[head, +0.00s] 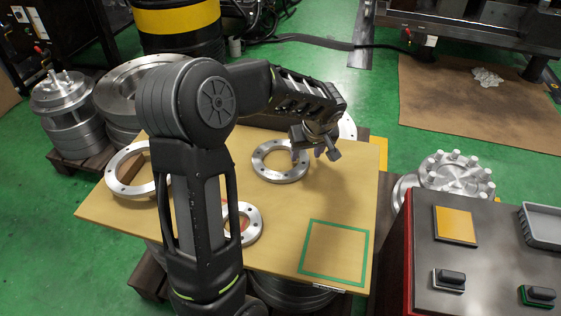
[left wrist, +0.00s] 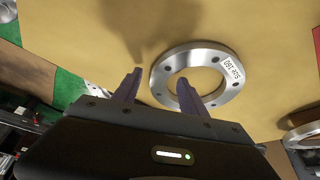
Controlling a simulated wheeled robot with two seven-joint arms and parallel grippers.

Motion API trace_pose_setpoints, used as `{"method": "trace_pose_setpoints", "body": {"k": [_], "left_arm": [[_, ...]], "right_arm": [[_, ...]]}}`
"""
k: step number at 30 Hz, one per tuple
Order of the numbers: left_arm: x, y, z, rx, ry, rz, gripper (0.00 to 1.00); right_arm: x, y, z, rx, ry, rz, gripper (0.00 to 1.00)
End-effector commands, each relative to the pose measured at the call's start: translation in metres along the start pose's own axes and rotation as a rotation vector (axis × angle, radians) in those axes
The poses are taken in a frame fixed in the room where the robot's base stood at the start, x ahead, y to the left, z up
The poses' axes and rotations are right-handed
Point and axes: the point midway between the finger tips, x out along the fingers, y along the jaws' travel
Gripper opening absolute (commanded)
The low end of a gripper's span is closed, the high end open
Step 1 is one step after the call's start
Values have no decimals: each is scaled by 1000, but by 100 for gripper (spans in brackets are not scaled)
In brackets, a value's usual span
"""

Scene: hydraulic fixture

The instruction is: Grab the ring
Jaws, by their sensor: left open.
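Several metal flange rings with bolt holes lie on the wooden board. One ring (head: 268,173) lies flat near the board's upper middle; in the left wrist view a labelled ring (left wrist: 205,55) shows just beyond the fingers. A larger ring (head: 116,185) lies at the board's left, partly behind my arm. A smaller ring (head: 252,228) lies lower down, also partly hidden by my arm. My left gripper (head: 322,154) is open and empty, above the right edge of the middle ring; its fingers show in the left wrist view (left wrist: 160,88). My right gripper is not in view.
The wooden board (head: 355,205) carries a green square outline (head: 365,255) at its lower right, empty inside. A control box (head: 480,235) stands to the right, beside bolted metal parts (head: 455,175). More metal parts (head: 70,110) stand behind the board's left side.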

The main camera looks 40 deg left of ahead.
Motion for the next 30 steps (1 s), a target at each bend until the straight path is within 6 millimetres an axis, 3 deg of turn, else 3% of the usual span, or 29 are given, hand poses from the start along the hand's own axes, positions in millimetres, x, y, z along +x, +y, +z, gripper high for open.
{"method": "trace_pose_setpoints", "body": {"k": [5,23,30], "left_arm": [[18,0,0,1,0,0,50],[18,0,0,0,1,1,50],[18,0,0,0,1,0,30]], "right_arm": [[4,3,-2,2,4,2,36],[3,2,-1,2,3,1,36],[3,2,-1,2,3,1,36]]}}
